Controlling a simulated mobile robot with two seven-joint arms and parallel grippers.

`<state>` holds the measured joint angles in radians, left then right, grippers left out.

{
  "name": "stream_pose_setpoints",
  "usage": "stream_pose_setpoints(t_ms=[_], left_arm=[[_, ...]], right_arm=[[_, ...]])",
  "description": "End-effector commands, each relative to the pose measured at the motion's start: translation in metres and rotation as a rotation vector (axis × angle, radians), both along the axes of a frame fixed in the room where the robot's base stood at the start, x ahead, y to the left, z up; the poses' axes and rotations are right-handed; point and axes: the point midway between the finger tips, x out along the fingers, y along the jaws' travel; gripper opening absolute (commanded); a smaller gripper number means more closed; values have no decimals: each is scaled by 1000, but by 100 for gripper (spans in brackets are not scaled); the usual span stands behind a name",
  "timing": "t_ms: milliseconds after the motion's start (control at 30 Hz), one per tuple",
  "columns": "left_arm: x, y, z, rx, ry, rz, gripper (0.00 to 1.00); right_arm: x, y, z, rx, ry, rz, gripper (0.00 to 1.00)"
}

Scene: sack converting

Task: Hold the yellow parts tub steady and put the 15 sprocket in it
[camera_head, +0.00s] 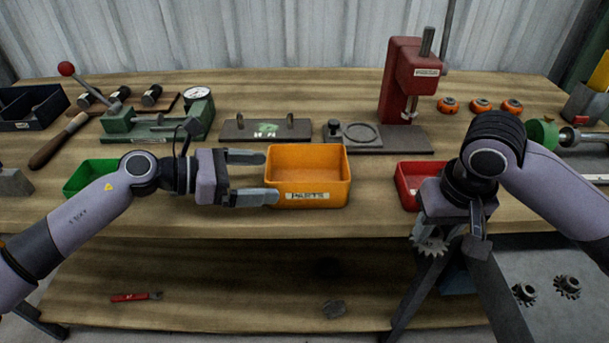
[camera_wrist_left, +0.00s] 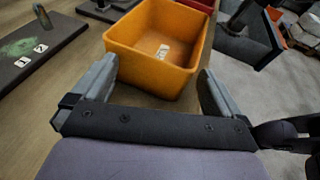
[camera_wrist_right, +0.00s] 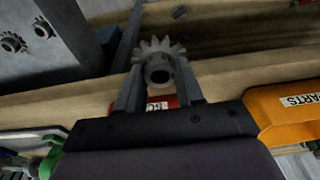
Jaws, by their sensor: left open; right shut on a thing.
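My right gripper (camera_head: 432,232) is shut on a toothed metal sprocket (camera_head: 430,246), low in front of the bench edge, right of the tub. The sprocket shows between the fingertips in the right wrist view (camera_wrist_right: 158,62). I cannot read a number on it.
A red bin (camera_head: 405,186) stands right of the tub, partly behind my right arm. A green bin (camera_head: 85,178) is at the left. More sprockets (camera_head: 567,287) lie lower right. A red press (camera_head: 408,75) and fixture plates (camera_head: 265,130) stand behind the tub.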

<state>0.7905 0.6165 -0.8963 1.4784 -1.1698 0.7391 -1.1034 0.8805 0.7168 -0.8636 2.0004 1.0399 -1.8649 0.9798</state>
Motion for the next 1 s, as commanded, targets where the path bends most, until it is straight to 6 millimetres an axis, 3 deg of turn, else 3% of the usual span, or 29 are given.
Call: stream_pose_setpoints(t_ms=[233,500,967,1000], left_arm=[[9,-37,-12,-2,2,-4,100],[19,-64,-23,1,1,-3,100],[21,-72,-23,2,1,-2,100],[21,-72,-23,1,1,-2,90]], right_arm=[[0,0,-2,1,-2,0,0],[0,0,-18,1,-2,0,0],[0,0,-20,1,-2,0,0],[0,0,-20,1,-2,0,0]])
